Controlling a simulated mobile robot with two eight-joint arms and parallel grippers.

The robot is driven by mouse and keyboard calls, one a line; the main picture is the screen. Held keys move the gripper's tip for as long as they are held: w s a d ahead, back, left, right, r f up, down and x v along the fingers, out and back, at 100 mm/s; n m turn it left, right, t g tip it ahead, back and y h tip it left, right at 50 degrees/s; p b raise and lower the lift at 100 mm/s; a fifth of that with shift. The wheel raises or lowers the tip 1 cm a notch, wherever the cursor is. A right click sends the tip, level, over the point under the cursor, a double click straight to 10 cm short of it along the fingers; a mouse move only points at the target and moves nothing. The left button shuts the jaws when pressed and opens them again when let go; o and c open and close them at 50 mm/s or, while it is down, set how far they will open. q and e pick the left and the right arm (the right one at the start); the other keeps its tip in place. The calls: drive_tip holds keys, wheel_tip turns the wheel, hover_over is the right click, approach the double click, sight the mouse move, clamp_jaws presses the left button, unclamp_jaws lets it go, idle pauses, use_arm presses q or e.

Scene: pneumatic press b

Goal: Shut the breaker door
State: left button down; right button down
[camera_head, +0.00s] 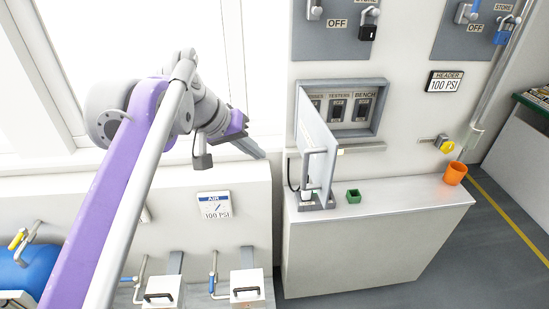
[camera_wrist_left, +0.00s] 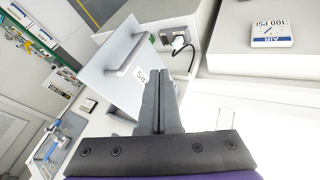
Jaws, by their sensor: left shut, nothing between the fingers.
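The breaker door (camera_head: 316,138) is a light grey panel hinged at the left side of the breaker box (camera_head: 383,92). It stands open, swung out toward me, so the switches labelled TESTERS and BENCH show behind it. In the left wrist view the door (camera_wrist_left: 112,75) shows its face with a bar handle (camera_wrist_left: 127,56). My left gripper (camera_head: 258,154) is shut and empty, to the left of the door and apart from it in the head view. Its fingers (camera_wrist_left: 158,78) also show in the wrist view, overlapping the door's edge; the gap is unclear. My right gripper is not in view.
A white counter (camera_head: 420,189) below the box holds a small green open box (camera_head: 353,196), an orange cup (camera_head: 455,173) and a grey device (camera_head: 317,201) under the door. A yellow valve knob (camera_head: 446,146) juts from the wall at right.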

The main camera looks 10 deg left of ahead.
use_arm(q)
drive_tip(key=w+d+f, duration=0.4)
drive_tip(key=d+f, duration=0.3)
drive_tip(key=shift+w+d+f, duration=0.25)
drive_tip(key=shift+d, duration=0.1)
drive_tip(key=shift+d, duration=0.15)
